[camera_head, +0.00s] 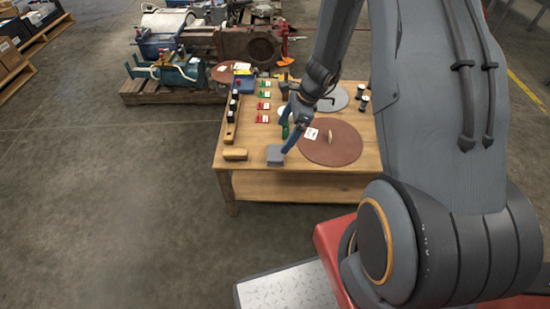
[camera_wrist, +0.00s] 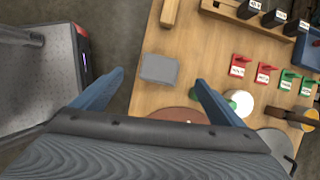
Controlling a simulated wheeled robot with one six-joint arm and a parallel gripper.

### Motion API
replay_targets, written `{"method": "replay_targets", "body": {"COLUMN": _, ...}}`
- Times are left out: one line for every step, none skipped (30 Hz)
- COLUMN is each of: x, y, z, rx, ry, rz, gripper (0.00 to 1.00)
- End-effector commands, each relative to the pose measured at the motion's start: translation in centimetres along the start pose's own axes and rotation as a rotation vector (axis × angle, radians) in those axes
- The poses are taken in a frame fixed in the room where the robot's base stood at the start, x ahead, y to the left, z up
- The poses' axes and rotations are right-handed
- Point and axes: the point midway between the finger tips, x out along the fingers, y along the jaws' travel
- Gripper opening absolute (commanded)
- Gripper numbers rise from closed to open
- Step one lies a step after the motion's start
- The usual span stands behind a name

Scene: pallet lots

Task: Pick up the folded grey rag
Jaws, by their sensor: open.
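The folded grey rag (camera_head: 275,155) is a small flat grey square near the front left part of the wooden table (camera_head: 290,186). In the wrist view the rag (camera_wrist: 159,69) lies flat on the wood, ahead of my gripper and between the lines of its fingers. My gripper (camera_wrist: 160,82) is open and empty, with its two blue fingers spread apart. In the head view my gripper (camera_head: 287,148) is above the table, close to the rag's right side. I cannot tell its exact height above the rag.
A reddish-brown disc (camera_head: 345,148) lies right of the rag, and a wooden block (camera_head: 235,154) lies left of it. Red and green tagged items (camera_head: 264,106) and a rack of dark pieces (camera_head: 232,112) stand farther back. Machinery on a pallet (camera_head: 165,92) is behind the table.

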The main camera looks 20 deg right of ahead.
Motion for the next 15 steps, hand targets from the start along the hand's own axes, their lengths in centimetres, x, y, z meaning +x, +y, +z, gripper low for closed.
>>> {"method": "replay_targets", "body": {"x": 1.0, "y": -0.4, "z": -0.6, "rx": 0.038, "ry": -0.003, "rz": -0.003, "gripper": 0.92}}
{"method": "replay_targets", "body": {"x": 1.3, "y": -0.6, "z": -0.8, "rx": 0.057, "ry": -0.005, "rz": -0.007, "gripper": 0.92}}
{"method": "replay_targets", "body": {"x": 1.7, "y": -0.7, "z": -1.0, "rx": 0.074, "ry": -0.007, "rz": -0.010, "gripper": 0.92}}
{"method": "replay_targets", "body": {"x": 2.0, "y": -0.8, "z": -1.1, "rx": 0.083, "ry": -0.008, "rz": -0.010, "gripper": 0.92}}
{"method": "replay_targets", "body": {"x": 2.2, "y": -0.8, "z": -1.1, "rx": 0.090, "ry": -0.008, "rz": -0.011, "gripper": 0.92}}
{"method": "replay_targets", "body": {"x": 2.6, "y": -0.9, "z": -1.2, "rx": 0.095, "ry": -0.009, "rz": -0.011, "gripper": 0.92}}
{"method": "replay_targets", "body": {"x": 2.9, "y": -0.9, "z": -1.2, "rx": 0.096, "ry": -0.009, "rz": -0.011, "gripper": 0.92}}
{"method": "replay_targets", "body": {"x": 3.2, "y": -0.8, "z": -1.2, "rx": 0.096, "ry": -0.009, "rz": -0.011, "gripper": 0.92}}
{"method": "replay_targets", "body": {"x": 3.7, "y": -0.8, "z": -1.1, "rx": 0.096, "ry": -0.010, "rz": -0.011, "gripper": 0.92}}
{"method": "replay_targets", "body": {"x": 4.0, "y": -0.8, "z": -1.1, "rx": 0.095, "ry": -0.010, "rz": -0.011, "gripper": 0.92}}
{"method": "replay_targets", "body": {"x": 4.2, "y": -0.8, "z": -1.1, "rx": 0.094, "ry": -0.009, "rz": -0.011, "gripper": 0.92}}
{"method": "replay_targets", "body": {"x": 4.6, "y": -0.8, "z": -1.1, "rx": 0.095, "ry": -0.009, "rz": -0.012, "gripper": 0.92}}
{"method": "replay_targets", "body": {"x": 4.8, "y": -0.8, "z": -1.2, "rx": 0.095, "ry": -0.009, "rz": -0.012, "gripper": 0.92}}
{"method": "replay_targets", "body": {"x": 5.2, "y": -0.7, "z": -1.2, "rx": 0.093, "ry": -0.009, "rz": -0.011, "gripper": 0.92}}
{"method": "replay_targets", "body": {"x": 5.7, "y": -0.6, "z": -1.2, "rx": 0.094, "ry": -0.009, "rz": -0.010, "gripper": 0.92}}
